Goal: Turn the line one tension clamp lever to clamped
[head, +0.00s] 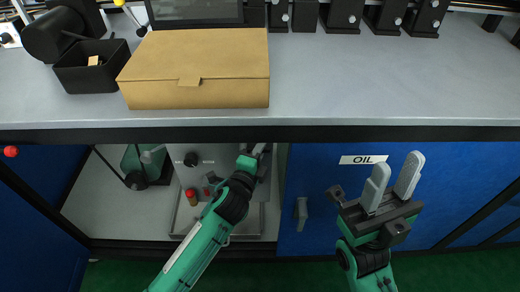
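I cannot make out for sure which part is the line one tension clamp lever. A grey control panel (222,160) stands in the open bay under the bench, with a black knob (191,159) and a red-capped part (191,193). My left gripper (260,151) is in front of the panel's right side, just below the bench edge. Its fingertips are small and partly hidden, so whether it is open or touches anything does not show. My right gripper (396,176) is open and empty, fingers pointing up, in front of the blue cabinet door (318,215).
A closed cardboard box (200,70) and a black bin (92,70) sit on the grey bench (400,85). Black devices (342,15) line its back. A red ball (10,151) shows at the left edge. The door has an OIL label (363,160) and a handle (301,213).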

